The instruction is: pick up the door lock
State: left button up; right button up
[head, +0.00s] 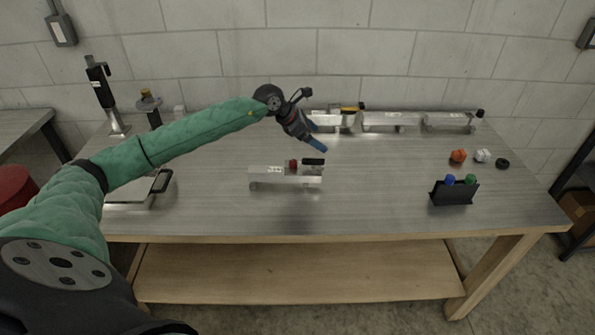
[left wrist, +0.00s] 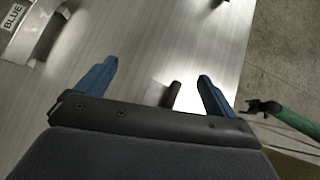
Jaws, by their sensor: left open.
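My left gripper (head: 318,148) hangs above the table behind the middle aluminium trailer (head: 268,176), apart from it. Its blue fingers are spread and empty, as the left wrist view (left wrist: 155,85) shows. A black rounded piece (head: 313,161) lies on the right end of that trailer, beside a red knob (head: 293,164). A dark cylinder (left wrist: 174,92) shows between the fingers in the left wrist view, probably the same black piece. I cannot tell for sure which part is the door lock. What seems to be my right gripper (left wrist: 263,106) is small at the right there.
Several aluminium trailers (head: 390,122) stand along the back of the table (head: 370,195). A black holder (head: 453,194) with blue and green knobs stands at the right, near loose orange, white and black pieces. A metal device (head: 130,193) is at the left. The table's middle right is clear.

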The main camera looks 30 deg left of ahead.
aim_at(286, 167)
pick_arm(q)
jog(key=a+f, duration=0.1)
jog(key=s+a+f+g+y, duration=0.1)
jog(key=a+f+m+g+y, duration=0.1)
jog(key=shift+s+f, duration=0.2)
jog(key=shift+s, duration=0.1)
jog(key=s+a+g+y, duration=0.1)
jog(key=s+a+f+m+g+y, duration=0.1)
jog(key=s+a, duration=0.1)
jog(key=s+a+f+g+y, duration=0.1)
jog(key=s, duration=0.1)
jog(key=shift+s+a+f+m, duration=0.1)
jog(key=shift+a+m, duration=0.05)
jog(key=shift+m, duration=0.15)
jog(key=shift+f+p, duration=0.65)
jog(key=shift+f, duration=0.65)
jog(key=f+p, duration=0.3)
jog(key=shift+d+f, duration=0.2)
jog(key=shift+d, duration=0.15)
jog(key=shift+w+f, duration=0.2)
jog(key=shift+f, duration=0.65)
pick_arm(e)
jog(key=s+d+f+t, duration=0.1)
jog(key=d+f+t, duration=0.1)
jog(key=f, duration=0.7)
jog(key=shift+s+d+f, duration=0.35)
jog(key=shift+d+f, duration=0.05)
jog(key=shift+d, duration=0.25)
